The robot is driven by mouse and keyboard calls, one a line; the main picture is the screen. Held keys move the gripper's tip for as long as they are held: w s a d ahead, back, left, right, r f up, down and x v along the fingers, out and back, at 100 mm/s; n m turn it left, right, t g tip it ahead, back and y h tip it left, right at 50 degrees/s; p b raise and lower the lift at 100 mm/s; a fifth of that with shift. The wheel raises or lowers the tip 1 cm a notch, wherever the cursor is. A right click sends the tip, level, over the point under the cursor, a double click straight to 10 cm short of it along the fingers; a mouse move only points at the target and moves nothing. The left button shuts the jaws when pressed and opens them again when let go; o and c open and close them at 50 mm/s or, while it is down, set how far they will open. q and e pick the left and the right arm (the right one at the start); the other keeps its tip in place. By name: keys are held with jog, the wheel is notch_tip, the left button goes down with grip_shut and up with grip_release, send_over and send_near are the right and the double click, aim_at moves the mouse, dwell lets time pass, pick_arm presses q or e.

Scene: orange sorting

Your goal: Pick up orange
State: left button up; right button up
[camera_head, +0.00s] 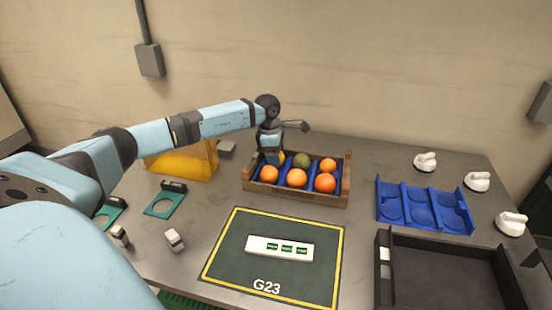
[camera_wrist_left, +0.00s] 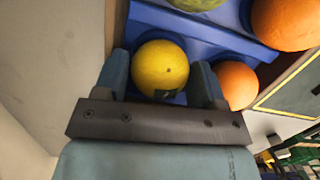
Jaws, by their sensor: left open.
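A wooden crate (camera_head: 322,199) with blue dividers stands on the table. It holds several oranges, including ones at front left (camera_head: 269,174), front middle (camera_head: 297,175) and front right (camera_head: 325,182), plus one at back right (camera_head: 328,165). A green fruit (camera_head: 302,160) sits at the back middle. A yellow fruit (camera_wrist_left: 160,66) sits at the back left, mostly hidden by my arm in the head view. My left gripper (camera_head: 272,156) is open, pointing down there, with its fingers on either side of the yellow fruit. An orange (camera_wrist_left: 236,84) lies just beside one finger in the left wrist view.
A yellow bin (camera_head: 183,163) stands left of the crate. A blue tray (camera_head: 423,205) with empty round hollows and a dark open box (camera_head: 445,270) are at right. A dark G23 mat (camera_head: 228,262) with a white label strip lies in front.

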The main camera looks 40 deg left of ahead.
pick_arm(q)
jog(key=c, duration=0.6)
jog(key=shift+r, duration=0.1)
